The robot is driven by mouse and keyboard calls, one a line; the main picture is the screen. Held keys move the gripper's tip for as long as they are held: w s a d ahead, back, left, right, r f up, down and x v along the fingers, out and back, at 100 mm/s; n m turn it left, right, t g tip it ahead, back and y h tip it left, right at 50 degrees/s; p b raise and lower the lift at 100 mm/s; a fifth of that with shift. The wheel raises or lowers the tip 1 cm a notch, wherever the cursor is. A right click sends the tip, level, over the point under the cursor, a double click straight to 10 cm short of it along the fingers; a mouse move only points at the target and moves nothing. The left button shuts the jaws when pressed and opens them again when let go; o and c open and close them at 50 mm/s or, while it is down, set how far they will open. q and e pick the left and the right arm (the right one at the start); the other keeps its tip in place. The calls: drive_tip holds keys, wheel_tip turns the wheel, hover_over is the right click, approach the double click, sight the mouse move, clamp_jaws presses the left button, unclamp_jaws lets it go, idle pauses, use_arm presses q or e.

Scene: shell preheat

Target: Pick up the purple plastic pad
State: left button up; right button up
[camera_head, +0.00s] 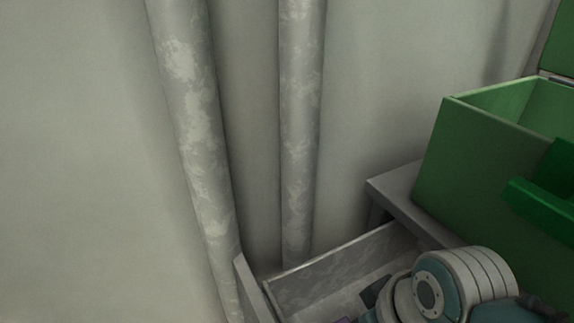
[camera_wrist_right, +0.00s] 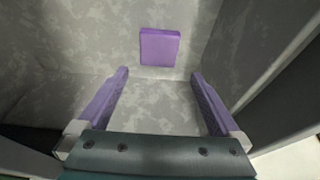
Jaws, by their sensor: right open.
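The purple plastic pad (camera_wrist_right: 159,47) is a small square block in the right wrist view, inside a grey, mottled open box or drawer. It rests against the surface beyond my fingertips; I cannot tell whether that surface is floor or wall. My right gripper (camera_wrist_right: 160,75) is open, its two purple fingers spread wide with nothing between them. The pad appears just beyond the tips, roughly centred between them. In the head view my right arm reaches into the grey drawer (camera_head: 335,275) and hides most of its inside. My left gripper is out of view.
The drawer's walls rise close around my right gripper. A green open box (camera_head: 480,150) stands on a grey surface (camera_head: 400,190) at the right, above the drawer. Two worn grey pipes (camera_head: 195,130) (camera_head: 300,130) run down the wall behind the drawer.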

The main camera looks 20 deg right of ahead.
drive_tip(key=b+x, duration=0.3)
drive_tip(key=x, duration=0.1)
drive_tip(key=shift+s+f, duration=0.1)
drive_tip(key=shift+s, duration=0.1)
drive_tip(key=shift+w+f+b, duration=0.2)
drive_tip(key=shift+f+b, duration=0.1)
drive_tip(key=shift+b, duration=0.05)
drive_tip(key=b+x, duration=0.5)
drive_tip(key=shift+s+d, duration=0.15)
drive_tip(key=shift+s, duration=0.05)
drive_tip(key=shift+r, duration=0.15)
drive_tip(key=shift+c, duration=0.2)
drive_tip(key=c, duration=1.2)
